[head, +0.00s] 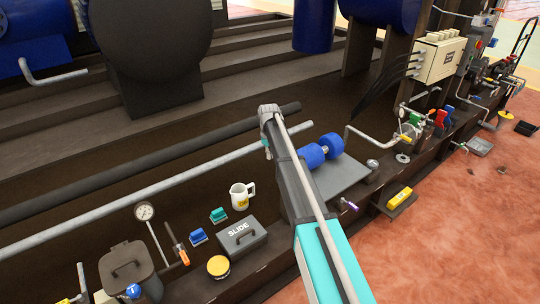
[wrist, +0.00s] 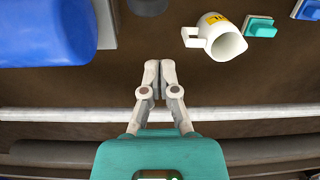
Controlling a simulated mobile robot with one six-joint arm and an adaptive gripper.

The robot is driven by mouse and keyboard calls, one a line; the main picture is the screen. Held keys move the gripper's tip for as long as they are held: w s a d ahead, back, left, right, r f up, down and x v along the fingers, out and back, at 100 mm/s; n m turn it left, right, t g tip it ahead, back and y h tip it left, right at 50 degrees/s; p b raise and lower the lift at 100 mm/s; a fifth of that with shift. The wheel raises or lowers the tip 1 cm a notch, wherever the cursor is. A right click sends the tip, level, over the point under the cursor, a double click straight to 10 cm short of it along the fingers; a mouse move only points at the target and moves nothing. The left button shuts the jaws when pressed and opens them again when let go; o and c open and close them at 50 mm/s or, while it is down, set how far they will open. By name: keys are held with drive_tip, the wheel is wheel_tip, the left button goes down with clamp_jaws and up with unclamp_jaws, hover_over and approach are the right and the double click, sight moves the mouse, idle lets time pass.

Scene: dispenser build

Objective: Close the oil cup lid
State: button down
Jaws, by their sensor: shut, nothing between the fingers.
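My gripper (wrist: 160,65) is shut and empty in the wrist view, its fingertips together above the bare brown deck. In the head view my arm hides most of it. I cannot pick out the oil cup or its lid for certain. A dark round thing (wrist: 148,5), cut off by the top edge of the wrist view, lies beyond the fingertips; I cannot tell what it is. Small round metal fittings (head: 372,163) and (head: 403,158) stand right of my arm in the head view, and their lids cannot be made out.
A white mug (head: 242,195) (wrist: 222,38) stands near a teal block (head: 218,215) and the grey SLIDE box (head: 242,236). A long pale pipe (wrist: 60,114) runs under my gripper. A yellow tin (head: 218,266) is at front.

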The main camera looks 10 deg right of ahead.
drive_tip(key=shift+s+d+r+p, duration=0.2)
drive_tip(key=shift+s+d+p, duration=0.1)
drive_tip(key=shift+s+d, duration=0.4)
drive_tip(key=shift+s+d+r+p, duration=0.2)
drive_tip(key=shift+s+d+p, duration=0.15)
drive_tip(key=shift+s, duration=0.5)
drive_tip(key=shift+s+r, duration=0.1)
